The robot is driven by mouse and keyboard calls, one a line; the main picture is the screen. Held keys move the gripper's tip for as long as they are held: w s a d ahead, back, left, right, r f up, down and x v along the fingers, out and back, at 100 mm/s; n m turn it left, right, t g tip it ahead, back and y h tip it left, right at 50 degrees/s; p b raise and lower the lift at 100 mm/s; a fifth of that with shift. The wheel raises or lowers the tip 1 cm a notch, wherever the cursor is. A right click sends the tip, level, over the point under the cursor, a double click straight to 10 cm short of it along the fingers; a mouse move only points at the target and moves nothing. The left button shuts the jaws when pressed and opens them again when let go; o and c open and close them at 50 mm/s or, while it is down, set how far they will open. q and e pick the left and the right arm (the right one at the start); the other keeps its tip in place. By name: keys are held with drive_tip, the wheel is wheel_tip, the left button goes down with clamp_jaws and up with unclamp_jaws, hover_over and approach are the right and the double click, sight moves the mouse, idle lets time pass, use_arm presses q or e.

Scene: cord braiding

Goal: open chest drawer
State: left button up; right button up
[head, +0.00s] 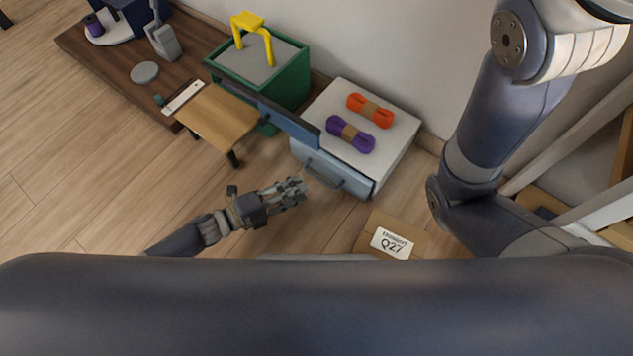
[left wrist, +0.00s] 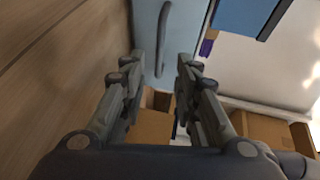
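The chest (head: 335,110) is low and white-topped, right of centre in the head view. Its light blue drawer front (head: 352,184) faces my left arm and carries a dark bar handle (head: 322,180). The drawer looks shut. My left gripper (head: 300,190) is open and empty, just left of the handle and apart from it. In the left wrist view, the handle (left wrist: 163,32) appears beyond the gap between my left fingers (left wrist: 158,72). My right arm shows at the right of the head view, but its gripper is out of view.
Orange (head: 370,110) and purple (head: 350,134) cord bundles lie on the chest. A long blue board (head: 285,120) crosses near its left corner. A green box (head: 291,82) and small wooden table (head: 215,115) stand left. A labelled carton (head: 418,236) lies front right. Floor beside my left gripper is clear.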

use_arm(q)
drive_tip(key=b+x, duration=0.2)
drive_tip(key=x, duration=0.4)
drive_tip(key=shift+f, duration=0.2)
drive_tip(key=shift+w+d+b, duration=0.3)
drive_tip(key=shift+d+b, duration=0.05)
drive_tip(key=shift+d, duration=0.05)
clamp_jaws()
